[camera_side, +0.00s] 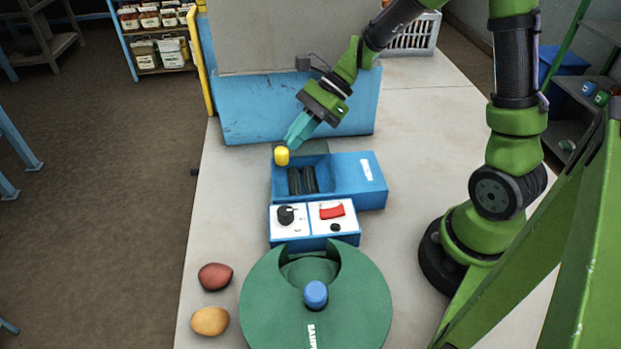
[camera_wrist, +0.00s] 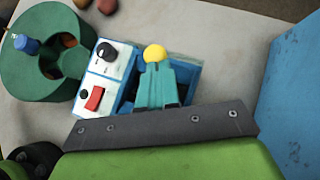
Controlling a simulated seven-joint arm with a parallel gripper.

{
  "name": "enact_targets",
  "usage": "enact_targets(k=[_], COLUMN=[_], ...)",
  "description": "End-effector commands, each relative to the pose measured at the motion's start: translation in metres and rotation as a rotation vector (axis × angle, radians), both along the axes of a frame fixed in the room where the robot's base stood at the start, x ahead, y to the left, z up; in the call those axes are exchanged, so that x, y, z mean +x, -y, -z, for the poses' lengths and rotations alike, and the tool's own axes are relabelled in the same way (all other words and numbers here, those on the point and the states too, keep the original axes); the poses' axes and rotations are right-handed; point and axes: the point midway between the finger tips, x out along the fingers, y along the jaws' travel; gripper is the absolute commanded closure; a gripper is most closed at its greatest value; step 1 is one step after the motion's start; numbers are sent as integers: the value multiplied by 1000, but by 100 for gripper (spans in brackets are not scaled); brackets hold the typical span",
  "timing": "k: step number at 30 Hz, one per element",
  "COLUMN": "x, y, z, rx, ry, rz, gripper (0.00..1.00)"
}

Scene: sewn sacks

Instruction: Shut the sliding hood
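A blue box (camera_side: 372,190) stands on the table, its open left part showing dark ribbed rolls inside. Its right part is covered and carries a white label. A yellow knob (camera_side: 281,156) stands at the box's back left corner; it also shows in the wrist view (camera_wrist: 154,53). Which panel is the sliding hood, and how the knob joins it, I cannot make out. My gripper (camera_side: 289,143) reaches down from behind, its teal fingers together. The fingertips (camera_wrist: 158,66) are right by the knob; whether they touch it is unclear. The fingers hide part of the box in the wrist view.
A control panel (camera_side: 313,239) with a black dial and red switch adjoins the box in front. A green round unit with a blue knob (camera_side: 316,294) stands nearer. Red and yellow lumps (camera_side: 212,298) lie left. A blue-based grey panel (camera_side: 245,112) rises behind.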

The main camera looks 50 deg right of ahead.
Motion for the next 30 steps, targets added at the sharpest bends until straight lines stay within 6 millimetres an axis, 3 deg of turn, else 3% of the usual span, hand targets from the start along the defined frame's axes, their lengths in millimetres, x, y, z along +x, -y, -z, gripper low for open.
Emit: enact_targets(k=[7, 15, 21, 26, 30], x=[-13, -27, -34, -37, -55], y=[43, 85, 103, 111, 112], z=[-2, -46, -64, -62, -48], rx=[-4, -7, -6, -49, -219], ry=[2, 5, 2, 28, 107], rz=[12, 9, 7, -25, -170], gripper=[100, 100, 100, 100, 100])
